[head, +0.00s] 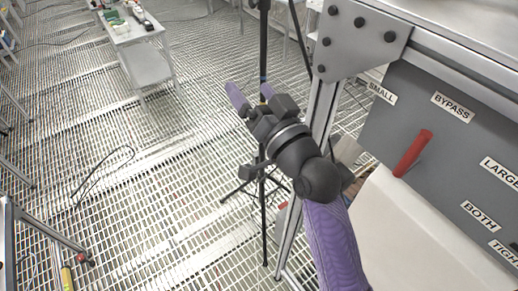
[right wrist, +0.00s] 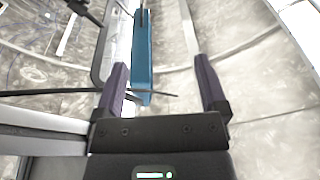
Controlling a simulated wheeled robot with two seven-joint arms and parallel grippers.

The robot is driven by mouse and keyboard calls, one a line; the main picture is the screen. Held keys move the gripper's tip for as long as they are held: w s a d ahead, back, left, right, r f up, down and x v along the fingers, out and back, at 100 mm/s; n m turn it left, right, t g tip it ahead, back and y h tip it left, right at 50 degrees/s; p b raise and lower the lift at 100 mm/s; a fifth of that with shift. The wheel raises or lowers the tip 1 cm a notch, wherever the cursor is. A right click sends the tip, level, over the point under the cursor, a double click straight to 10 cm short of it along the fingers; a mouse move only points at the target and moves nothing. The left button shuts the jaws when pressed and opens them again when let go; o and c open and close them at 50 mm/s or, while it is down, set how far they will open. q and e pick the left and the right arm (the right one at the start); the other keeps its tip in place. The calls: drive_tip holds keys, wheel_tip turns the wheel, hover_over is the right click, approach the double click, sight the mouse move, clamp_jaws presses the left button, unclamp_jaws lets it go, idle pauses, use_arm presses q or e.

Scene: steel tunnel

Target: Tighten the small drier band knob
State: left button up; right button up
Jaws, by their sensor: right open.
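My right gripper (head: 251,93) is open in the head view, left of the steel frame post and of the grey panel. In the right wrist view its two purple fingers (right wrist: 160,77) stand apart with nothing held between them. The grey panel (head: 440,140) carries the labels SMALL (head: 382,92), BYPASS, LARGE, BOTH and one partly cut off. A red handle (head: 412,153) sticks out of it below BYPASS. I cannot make out the small drier band knob in either view. My left gripper is not in view.
A steel frame post (head: 320,120) with a bolted corner plate (head: 357,38) stands between my right gripper and the panel. A black tripod stand (head: 263,190) is close behind the gripper. A white cart (head: 145,62) is farther back.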

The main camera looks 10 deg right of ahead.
drive_tip(key=s+f+g, duration=0.1)
drive_tip(key=f+g, duration=0.1)
drive_tip(key=f, duration=0.3)
drive_tip(key=s+f+n+g+h, duration=0.1)
drive_tip(key=s+f+g, duration=0.1)
drive_tip(key=f, duration=0.4)
drive_tip(key=shift+f+n+g+b, duration=0.3)
drive_tip(key=shift+g+b, duration=0.15)
drive_tip(key=shift+g, duration=0.05)
drive_tip(key=shift+d, duration=0.1)
